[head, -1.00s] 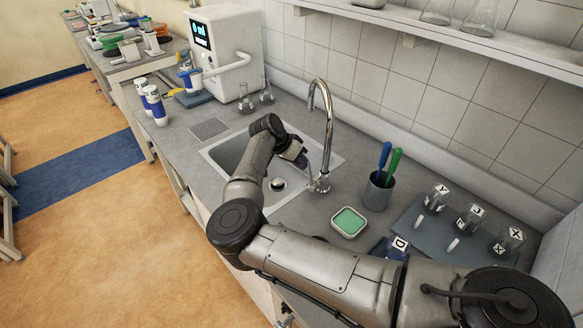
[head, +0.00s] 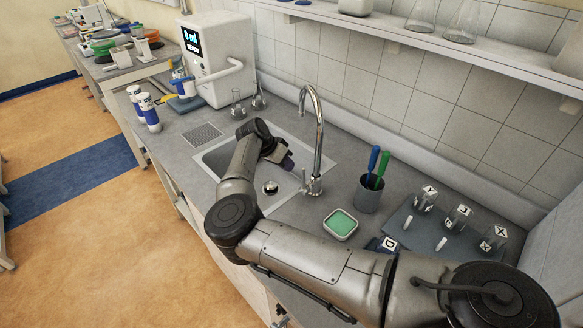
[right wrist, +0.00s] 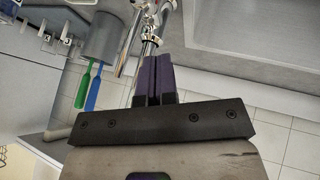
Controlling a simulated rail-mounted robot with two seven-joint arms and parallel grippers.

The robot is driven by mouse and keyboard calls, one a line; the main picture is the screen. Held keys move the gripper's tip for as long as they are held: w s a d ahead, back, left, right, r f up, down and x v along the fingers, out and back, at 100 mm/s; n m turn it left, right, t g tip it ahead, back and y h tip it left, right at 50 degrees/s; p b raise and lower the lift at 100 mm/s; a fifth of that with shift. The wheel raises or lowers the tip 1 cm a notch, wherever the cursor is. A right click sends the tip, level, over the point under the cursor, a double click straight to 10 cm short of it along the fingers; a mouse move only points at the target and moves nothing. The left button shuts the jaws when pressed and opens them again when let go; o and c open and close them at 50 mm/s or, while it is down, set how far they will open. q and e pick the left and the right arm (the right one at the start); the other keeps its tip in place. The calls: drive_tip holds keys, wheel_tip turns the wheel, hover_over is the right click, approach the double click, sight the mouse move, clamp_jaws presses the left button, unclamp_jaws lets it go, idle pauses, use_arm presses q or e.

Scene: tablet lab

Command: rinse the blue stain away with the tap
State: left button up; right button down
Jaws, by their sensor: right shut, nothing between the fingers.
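The chrome tap (head: 319,135) stands on the right rim of the sink (head: 217,158), its spout arching over. A small lever shows low on its left side. No running water can be made out. The drain (head: 270,187) is visible. I see no blue stain; my right arm hides part of the basin. My right gripper (head: 289,163) is over the sink, just left of the tap. In the right wrist view its purple fingers (right wrist: 160,78) are shut and empty, with the tap (right wrist: 152,30) just beyond them. My left gripper is not in view.
Right of the tap are a green sponge in a dish (head: 340,224), a grey cup (head: 368,195) with blue and green tools, and a mat (head: 425,240) with glass vials. A white machine (head: 222,60) and flasks (head: 238,105) stand behind left. A shelf (head: 420,37) runs above.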

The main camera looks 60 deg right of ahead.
drive_tip(key=v, duration=1)
drive_tip(key=shift+r, duration=0.2)
drive_tip(key=shift+w, duration=0.1)
drive_tip(key=shift+r, duration=0.1)
